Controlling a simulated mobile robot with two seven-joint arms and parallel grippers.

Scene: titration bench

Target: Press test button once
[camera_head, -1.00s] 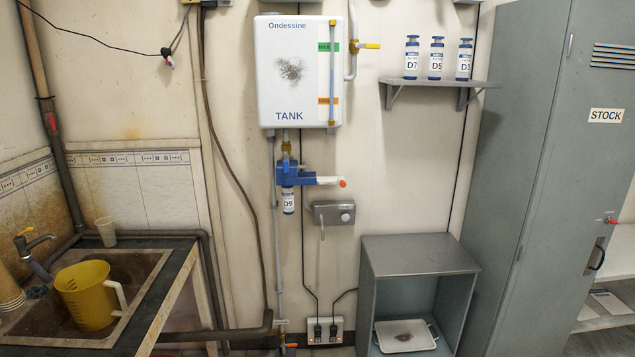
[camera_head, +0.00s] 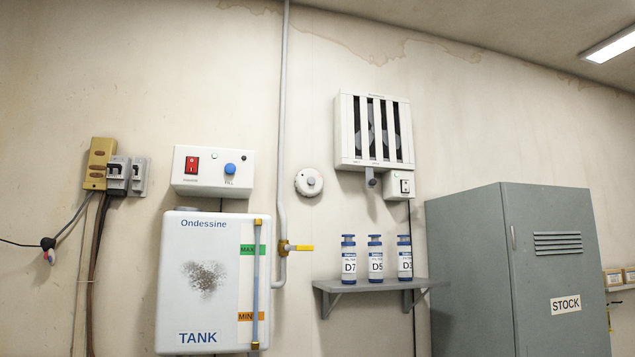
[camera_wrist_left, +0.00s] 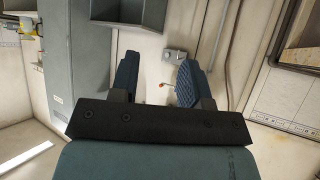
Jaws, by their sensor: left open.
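In the head view a round white device (camera_head: 308,182) with a grey centre is on the wall, right of the vertical pipe. It may carry the test button, but I can read no label on it. A white control box (camera_head: 212,171) above the tank has a red switch (camera_head: 191,164), a blue button (camera_head: 231,169) marked FILL and a small dark spot at its right end. My left gripper (camera_wrist_left: 159,78) shows only in the left wrist view. It is open and nothing is between its fingers. My right gripper is in neither view.
Below the control box hangs the white tank (camera_head: 196,285). A slatted white unit (camera_head: 373,132) is right of the round device. A shelf (camera_head: 372,285) with three labelled bottles is below, and a grey STOCK cabinet (camera_head: 478,270) stands at right. The left wrist view shows a sink (camera_wrist_left: 300,57).

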